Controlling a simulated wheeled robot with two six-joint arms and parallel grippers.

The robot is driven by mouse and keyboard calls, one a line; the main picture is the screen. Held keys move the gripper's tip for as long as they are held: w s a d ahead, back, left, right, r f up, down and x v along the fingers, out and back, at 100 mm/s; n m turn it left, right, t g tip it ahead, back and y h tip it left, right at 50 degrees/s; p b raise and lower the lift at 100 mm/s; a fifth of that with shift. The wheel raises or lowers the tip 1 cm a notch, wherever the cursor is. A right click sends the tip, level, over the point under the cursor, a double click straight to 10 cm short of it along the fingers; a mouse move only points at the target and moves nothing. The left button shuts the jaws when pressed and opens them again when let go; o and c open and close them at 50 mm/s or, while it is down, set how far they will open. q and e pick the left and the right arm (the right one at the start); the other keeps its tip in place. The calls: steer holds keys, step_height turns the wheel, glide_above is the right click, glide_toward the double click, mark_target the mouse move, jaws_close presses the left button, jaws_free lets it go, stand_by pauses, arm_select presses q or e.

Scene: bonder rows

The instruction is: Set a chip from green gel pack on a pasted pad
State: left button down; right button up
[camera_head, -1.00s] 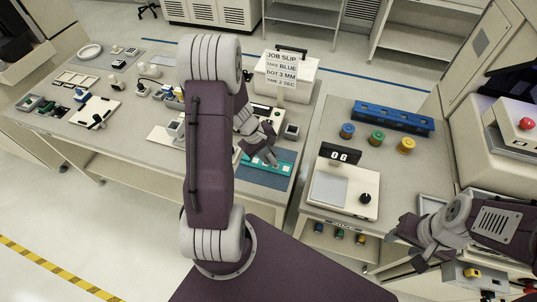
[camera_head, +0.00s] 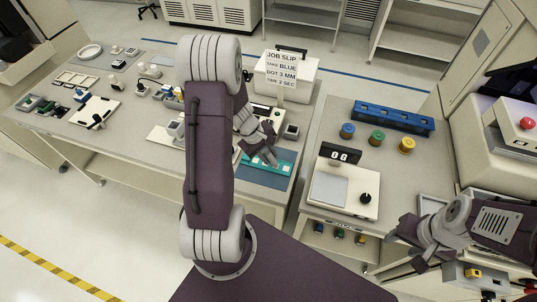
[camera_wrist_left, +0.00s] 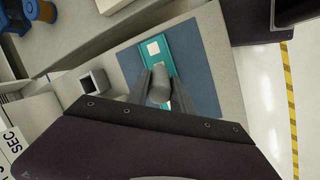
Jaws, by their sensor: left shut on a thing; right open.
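A teal board (camera_head: 284,168) with pale square pads lies on a blue mat (camera_head: 262,179) at the right end of the left bench. It also shows in the left wrist view (camera_wrist_left: 160,64), with one whitish pad (camera_wrist_left: 153,48) uncovered. My left gripper (camera_head: 270,160) is low over the board, shut on a grey rounded piece (camera_wrist_left: 159,85). This piece hides the board under it; I see no chip, and contact with the board is unclear. A small green item (camera_head: 45,107), possibly the green gel pack, lies at the far left. My right gripper (camera_head: 403,231) is open and empty.
A job slip (camera_head: 281,68) reads take blue, dot 3 mm, time 2 sec. A dark-topped small block (camera_head: 291,131) stands beside the mat. The right bench holds blue, green and yellow spools (camera_head: 377,137), a blue rack (camera_head: 393,116) and a dial unit (camera_head: 343,188).

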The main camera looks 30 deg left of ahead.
arm_select(q)
steer(key=shift+r+p, duration=3.05)
steer(key=shift+r, duration=0.5)
steer(key=shift+f, duration=0.1)
